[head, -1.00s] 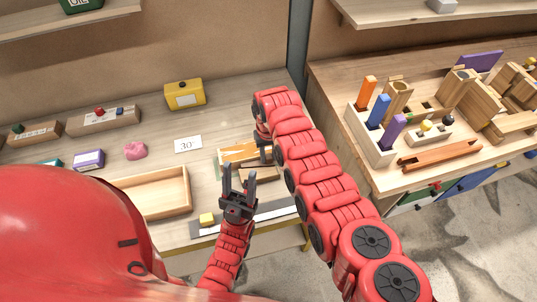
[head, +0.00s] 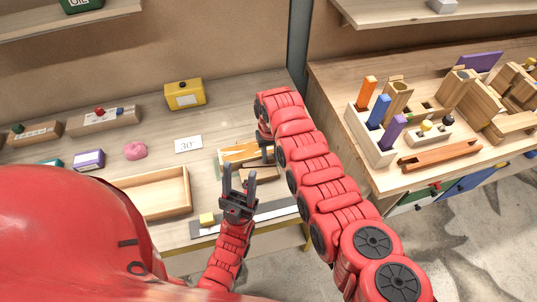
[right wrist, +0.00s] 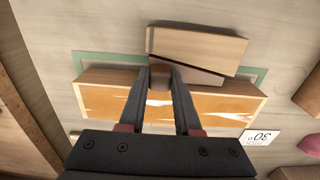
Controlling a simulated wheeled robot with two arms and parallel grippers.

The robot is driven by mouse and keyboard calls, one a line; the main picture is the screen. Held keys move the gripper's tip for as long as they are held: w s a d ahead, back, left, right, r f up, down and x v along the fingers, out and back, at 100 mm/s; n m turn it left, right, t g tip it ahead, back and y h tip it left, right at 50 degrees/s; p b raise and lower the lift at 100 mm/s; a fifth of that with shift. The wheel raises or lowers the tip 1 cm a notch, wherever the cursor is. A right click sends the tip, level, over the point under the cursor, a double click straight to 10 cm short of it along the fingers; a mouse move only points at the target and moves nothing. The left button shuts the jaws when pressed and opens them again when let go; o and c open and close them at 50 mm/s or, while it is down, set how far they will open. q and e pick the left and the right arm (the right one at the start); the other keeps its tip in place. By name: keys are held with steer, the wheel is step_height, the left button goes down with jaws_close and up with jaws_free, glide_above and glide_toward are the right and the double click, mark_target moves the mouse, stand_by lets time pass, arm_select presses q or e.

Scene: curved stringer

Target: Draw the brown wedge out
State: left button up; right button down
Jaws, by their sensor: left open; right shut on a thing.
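In the right wrist view, the brown wedge (right wrist: 160,77) shows as a small dark brown piece between the fingertips of my right gripper (right wrist: 160,70), which is shut on it. The wedge sits between a pale wooden block (right wrist: 200,46) and a wooden piece with an orange, white-streaked face (right wrist: 105,101). Its lower part is hidden, so I cannot tell how deep it sits. In the head view, the right gripper (head: 266,147) is partly hidden by my arm, over the orange-streaked piece (head: 240,152). My left gripper (head: 239,180) is open and empty in front of it.
A green outline (right wrist: 92,60) lies around the pieces. A shallow wooden tray (head: 186,192) is to the left, with a "30°" card (head: 188,144) behind.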

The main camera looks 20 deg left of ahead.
steer(key=d, duration=0.1)
steer(key=w+d, duration=0.1)
steer(key=d, duration=0.2)
steer(key=shift+w+f+b, duration=0.15)
steer(key=shift+w+b, duration=0.15)
steer(key=shift+w, duration=0.1)
steer(key=shift+w+d, duration=0.15)
steer(key=shift+d, duration=0.15)
steer(key=c, duration=1)
jaws_free()
steer(key=o, duration=0.4)
steer(key=shift+d, duration=0.15)
steer(key=shift+a+r, duration=0.2)
steer(key=shift+r, duration=0.05)
